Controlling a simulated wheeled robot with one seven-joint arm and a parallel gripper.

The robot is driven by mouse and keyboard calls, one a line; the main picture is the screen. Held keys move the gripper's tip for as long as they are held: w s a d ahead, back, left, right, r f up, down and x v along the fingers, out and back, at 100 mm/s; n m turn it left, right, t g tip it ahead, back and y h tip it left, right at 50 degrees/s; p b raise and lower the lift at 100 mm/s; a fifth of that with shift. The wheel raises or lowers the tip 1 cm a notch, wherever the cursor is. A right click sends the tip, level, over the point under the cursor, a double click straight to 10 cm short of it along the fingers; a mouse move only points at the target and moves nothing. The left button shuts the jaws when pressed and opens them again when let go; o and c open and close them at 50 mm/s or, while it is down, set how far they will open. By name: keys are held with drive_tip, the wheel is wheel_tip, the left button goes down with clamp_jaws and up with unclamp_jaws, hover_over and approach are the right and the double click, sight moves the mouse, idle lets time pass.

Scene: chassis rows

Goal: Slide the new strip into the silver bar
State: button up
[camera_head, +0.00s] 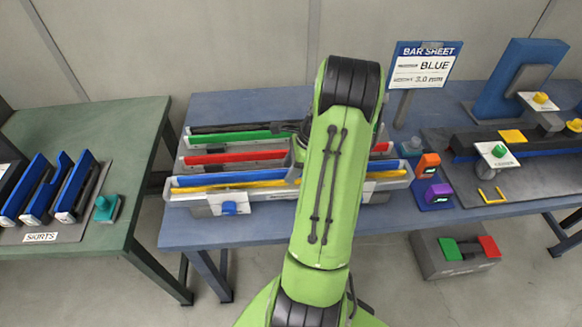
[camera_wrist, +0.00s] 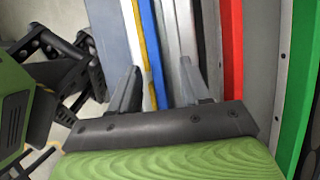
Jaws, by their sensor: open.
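A long silver bar (camera_head: 185,197) lies along the front of the blue table, with a yellow strip (camera_head: 250,185) and a blue strip (camera_head: 225,177) running along it. I cannot tell which strip is the new one, or how each is seated. My gripper (camera_wrist: 160,70) is open in the wrist view, its fingers apart above the blue strip (camera_wrist: 154,55) and grey metal rails (camera_wrist: 176,30). Nothing shows clasped between the fingers. In the head view my green arm hides most of the gripper and the middle of the strips.
Red (camera_head: 230,157) and green (camera_head: 230,136) strips lie in rows behind. A sign (camera_head: 423,66) reads "BAR SHEET", "BLUE", "3.0 mm". A skirts rack (camera_head: 45,235) occupies the left green table.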

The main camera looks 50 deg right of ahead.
drive_tip(key=p+v, duration=0.4)
drive_tip(key=v, duration=1.1)
drive_tip(key=shift+d+r+p, duration=0.15)
drive_tip(key=shift+r+p, duration=0.15)
drive_tip(key=shift+r, duration=0.05)
drive_tip(key=shift+s, duration=0.1)
drive_tip(key=w+a+r+n+h, duration=0.1)
drive_tip(key=w+a+r+n, duration=0.15)
drive_tip(key=a+n, duration=0.4)
drive_tip(key=w+a+r+n+h, duration=0.1)
drive_tip(key=w+a+r+n, duration=0.2)
drive_tip(key=a, duration=0.6)
drive_tip(key=w+a+r+n+h, duration=0.1)
drive_tip(key=a+r+n, duration=0.4)
drive_tip(key=a, duration=0.2)
drive_tip(key=s+a+n+t, duration=0.2)
drive_tip(key=s+a+n, duration=0.8)
drive_tip(key=a+n, duration=0.2)
drive_tip(key=shift+s+n, duration=0.4)
drive_tip(key=shift+n, duration=0.25)
